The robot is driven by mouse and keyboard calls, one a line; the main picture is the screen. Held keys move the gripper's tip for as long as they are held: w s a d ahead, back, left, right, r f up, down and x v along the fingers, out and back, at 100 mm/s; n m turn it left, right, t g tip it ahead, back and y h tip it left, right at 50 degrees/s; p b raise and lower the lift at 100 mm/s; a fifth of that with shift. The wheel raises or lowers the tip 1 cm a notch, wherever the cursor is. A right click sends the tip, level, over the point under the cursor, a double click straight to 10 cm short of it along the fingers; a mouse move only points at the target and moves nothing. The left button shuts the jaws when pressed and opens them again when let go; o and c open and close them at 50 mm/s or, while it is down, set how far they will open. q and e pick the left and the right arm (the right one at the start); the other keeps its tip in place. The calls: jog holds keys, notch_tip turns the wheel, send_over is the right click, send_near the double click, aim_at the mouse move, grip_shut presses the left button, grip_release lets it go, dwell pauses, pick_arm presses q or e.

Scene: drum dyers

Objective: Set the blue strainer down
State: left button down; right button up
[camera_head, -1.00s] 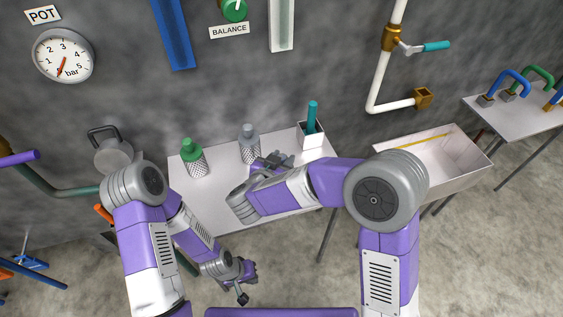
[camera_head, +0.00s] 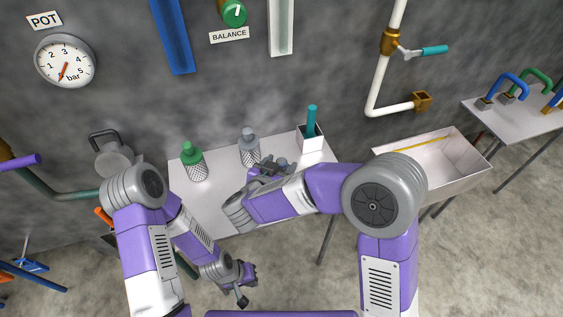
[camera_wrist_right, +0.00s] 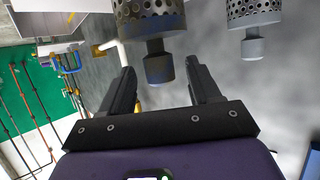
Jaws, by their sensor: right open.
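My right gripper (camera_head: 270,168) is over the white table, beside the grey-topped strainer. In the right wrist view it is open (camera_wrist_right: 165,85), its two fingers apart with nothing clamped between them. A dark, bluish-grey-capped strainer (camera_wrist_right: 158,69) with a perforated metal body appears just past the fingertips, taken as the blue strainer. In the head view it is mostly hidden by my right gripper. The grey strainer (camera_head: 249,148) stands on the table and also shows in the wrist view (camera_wrist_right: 253,47). My left gripper (camera_head: 241,285) hangs low in front; its jaws are unclear.
A green-capped strainer (camera_head: 194,162) stands at the left of the white table (camera_head: 205,212). A white box (camera_head: 313,141) with a teal handle (camera_head: 312,118) is at its back right. An open basin (camera_head: 455,178) is further right. The table's front left is clear.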

jog(key=p+v, duration=0.2)
jog(key=v, duration=0.8)
jog(key=shift+s+a+r, duration=0.15)
jog(key=shift+s+a, duration=0.05)
jog(key=shift+s, duration=0.05)
